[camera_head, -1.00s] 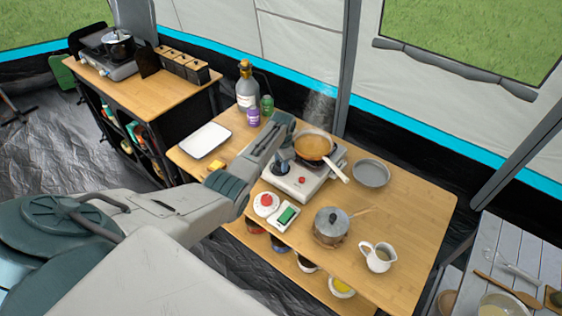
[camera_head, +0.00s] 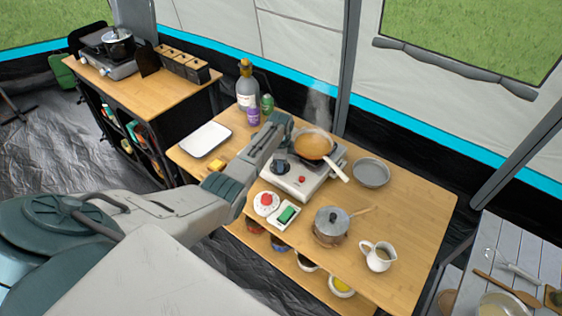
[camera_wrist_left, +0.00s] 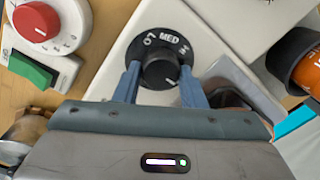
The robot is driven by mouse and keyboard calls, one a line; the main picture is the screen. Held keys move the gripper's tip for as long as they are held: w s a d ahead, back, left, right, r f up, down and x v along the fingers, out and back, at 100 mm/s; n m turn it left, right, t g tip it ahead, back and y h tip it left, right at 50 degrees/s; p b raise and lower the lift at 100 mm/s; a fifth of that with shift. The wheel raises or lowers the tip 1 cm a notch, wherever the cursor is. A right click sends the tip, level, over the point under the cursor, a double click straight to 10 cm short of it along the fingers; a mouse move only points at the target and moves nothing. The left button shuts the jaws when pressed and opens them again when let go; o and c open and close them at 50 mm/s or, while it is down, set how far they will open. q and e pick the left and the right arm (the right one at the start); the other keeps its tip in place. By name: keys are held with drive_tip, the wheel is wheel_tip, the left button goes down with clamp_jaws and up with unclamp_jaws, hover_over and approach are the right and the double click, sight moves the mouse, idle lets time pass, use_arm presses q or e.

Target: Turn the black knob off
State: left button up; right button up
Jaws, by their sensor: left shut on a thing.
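The black knob (camera_wrist_left: 159,68) sits on a dark dial on the front of the white stove (camera_head: 300,182). In the left wrist view the dial letters, with MED in the middle, show above the knob, and a pale mark shows on its lower right side. My left gripper (camera_wrist_left: 160,82) has its blue fingers on either side of the knob and is shut on it. In the head view my left gripper (camera_head: 281,157) reaches down to the stove's left front, partly covering the knob. My right gripper is not in view.
A pan (camera_head: 313,146) of orange food steams on the stove, its pale handle pointing right. A red dial (camera_head: 266,200) and a green switch (camera_head: 287,214) lie in front.

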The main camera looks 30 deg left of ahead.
use_arm(q)
drive_tip(key=shift+w+a+r, duration=0.15)
drive_tip(key=shift+w+r, duration=0.1)
drive_tip(key=shift+r, duration=0.05)
drive_tip(key=o, duration=0.9)
drive_tip(key=shift+o, duration=0.4)
drive_tip(key=shift+s+f, duration=0.1)
drive_tip(key=shift+s, duration=0.05)
wheel_tip(320, 180, up, 11)
drive_tip(key=b, duration=0.3)
drive_tip(key=shift+s+d, duration=0.25)
drive_tip(key=shift+s, duration=0.05)
drive_tip(key=shift+f, duration=0.15)
